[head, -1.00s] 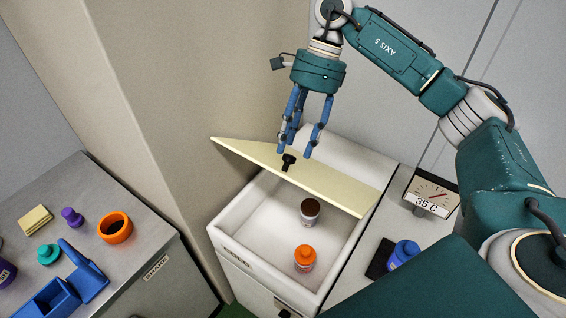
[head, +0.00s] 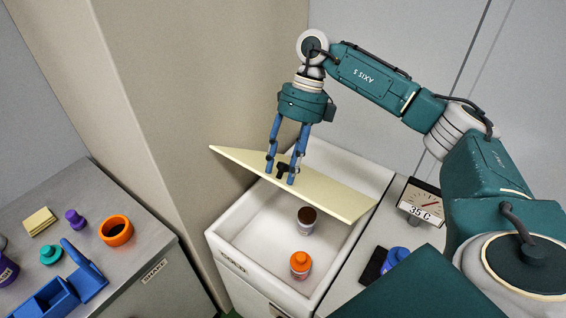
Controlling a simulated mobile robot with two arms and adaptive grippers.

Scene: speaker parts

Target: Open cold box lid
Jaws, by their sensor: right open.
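The cold box (head: 232,262) is a white open-topped bin marked COLD. Its pale yellow lid (head: 330,196) is raised and tilted over the back part of the box, so the inside shows. A black knob (head: 282,170) sits on the lid. My right gripper (head: 281,178) is open, with its blue fingers pointing down around or just in front of the knob; I cannot tell whether they touch it. Inside the box stand a brown-topped jar (head: 307,217) and an orange-capped jar (head: 300,264). My left gripper is not in view.
A gauge reading 35 C (head: 421,201) and a blue-capped bottle (head: 396,256) on a dark pad stand right of the box. The left table marked SHAKE holds an orange cup (head: 116,230), a blue holder (head: 85,276) and yellow pads (head: 39,221). A beige pillar (head: 170,120) stands behind.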

